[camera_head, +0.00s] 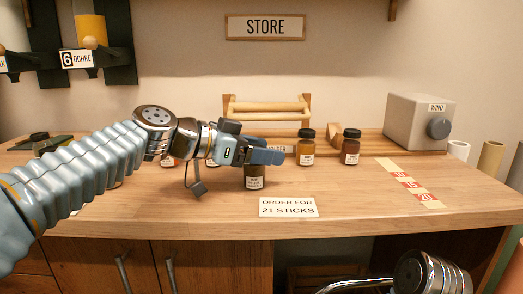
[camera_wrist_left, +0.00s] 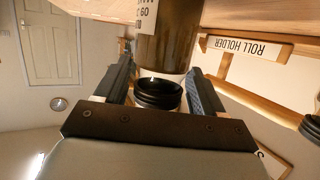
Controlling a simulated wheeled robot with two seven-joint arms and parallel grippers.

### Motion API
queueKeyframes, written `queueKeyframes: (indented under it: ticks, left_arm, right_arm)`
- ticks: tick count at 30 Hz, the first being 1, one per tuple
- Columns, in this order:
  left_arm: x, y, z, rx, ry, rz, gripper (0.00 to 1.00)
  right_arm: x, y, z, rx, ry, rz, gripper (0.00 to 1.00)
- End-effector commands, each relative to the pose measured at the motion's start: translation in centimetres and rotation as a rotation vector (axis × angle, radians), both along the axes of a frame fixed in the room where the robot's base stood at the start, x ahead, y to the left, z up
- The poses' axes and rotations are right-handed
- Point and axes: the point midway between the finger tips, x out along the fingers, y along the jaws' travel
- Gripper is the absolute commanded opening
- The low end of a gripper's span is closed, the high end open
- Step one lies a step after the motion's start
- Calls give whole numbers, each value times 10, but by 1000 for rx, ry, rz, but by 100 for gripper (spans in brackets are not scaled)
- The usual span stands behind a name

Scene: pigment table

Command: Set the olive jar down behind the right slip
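My left gripper (camera_head: 265,156) is over the middle of the table, with its fingers at the top of a dark olive-brown jar (camera_head: 254,180). In the left wrist view the jar's glass body (camera_wrist_left: 168,45) and black lid (camera_wrist_left: 157,93) sit between the two fingers (camera_wrist_left: 163,80), which appear closed on it. Its label is only partly readable. A white slip reading "ORDER FOR 21 STICKS" (camera_head: 289,207) lies near the front edge, just right of and in front of the jar. I cannot tell whether the jar's base touches the table. My right gripper is out of view.
Two dark-lidded jars, one amber (camera_head: 306,150) and one reddish brown (camera_head: 350,150), stand behind and right. A wooden roll holder (camera_head: 268,108) and a grey box (camera_head: 415,120) are at the back. A strip marked 10, 15, 20 (camera_head: 408,177) lies right. Table between is clear.

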Motion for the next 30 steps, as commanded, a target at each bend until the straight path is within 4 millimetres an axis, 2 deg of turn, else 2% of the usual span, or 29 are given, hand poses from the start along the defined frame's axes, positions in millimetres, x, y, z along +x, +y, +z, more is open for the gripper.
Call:
queueKeyframes:
  ticks: [11, 24, 30]
  left_arm:
    - [0, 1, 6, -1, 0, 0, 70]
    - [-37, 83, 30, -1, -2, 4, 70]
    - [-46, 102, 37, -1, -1, 1, 70]
  right_arm:
    - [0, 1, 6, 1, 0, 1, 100]
    - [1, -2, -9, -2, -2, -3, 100]
    - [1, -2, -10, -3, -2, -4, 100]
